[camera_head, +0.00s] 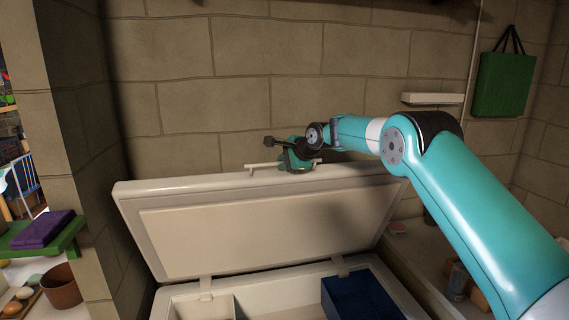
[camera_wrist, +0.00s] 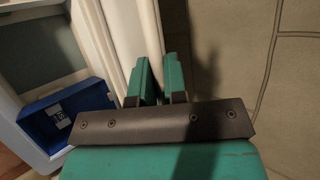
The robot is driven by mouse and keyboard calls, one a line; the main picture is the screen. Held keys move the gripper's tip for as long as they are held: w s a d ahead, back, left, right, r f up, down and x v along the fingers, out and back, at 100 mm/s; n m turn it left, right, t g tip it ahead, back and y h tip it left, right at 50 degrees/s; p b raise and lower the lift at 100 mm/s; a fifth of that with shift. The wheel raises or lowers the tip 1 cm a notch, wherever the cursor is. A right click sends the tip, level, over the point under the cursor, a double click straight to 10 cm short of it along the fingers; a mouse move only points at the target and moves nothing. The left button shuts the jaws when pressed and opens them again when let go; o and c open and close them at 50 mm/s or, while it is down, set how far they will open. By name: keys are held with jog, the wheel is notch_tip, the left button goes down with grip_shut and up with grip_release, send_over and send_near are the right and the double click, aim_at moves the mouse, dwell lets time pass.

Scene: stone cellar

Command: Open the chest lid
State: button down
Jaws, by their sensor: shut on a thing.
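The white chest lid (camera_head: 250,235) stands raised and nearly upright on its hinges, in front of the stone wall in the head view. A light handle bar (camera_head: 262,167) runs along the lid's far top edge. My gripper (camera_head: 296,162) is at this bar, and its fingers partly hide it. In the wrist view the two green fingers (camera_wrist: 160,82) are shut around the pale bar (camera_wrist: 150,35). The open chest body (camera_head: 268,291) shows below the lid.
A blue box (camera_head: 358,295) sits inside the chest at the right; it also shows in the wrist view (camera_wrist: 64,115). The stone wall (camera_head: 265,60) is close behind the lid. A small white shelf (camera_head: 432,98) and a green bag (camera_head: 503,85) are on the wall at the right.

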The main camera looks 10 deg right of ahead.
jog(key=shift+d, duration=0.1)
jog(key=c, duration=1.2)
grip_release()
jog(key=b+v, duration=0.8)
jog(key=v, duration=0.9)
jog(key=shift+s, duration=0.15)
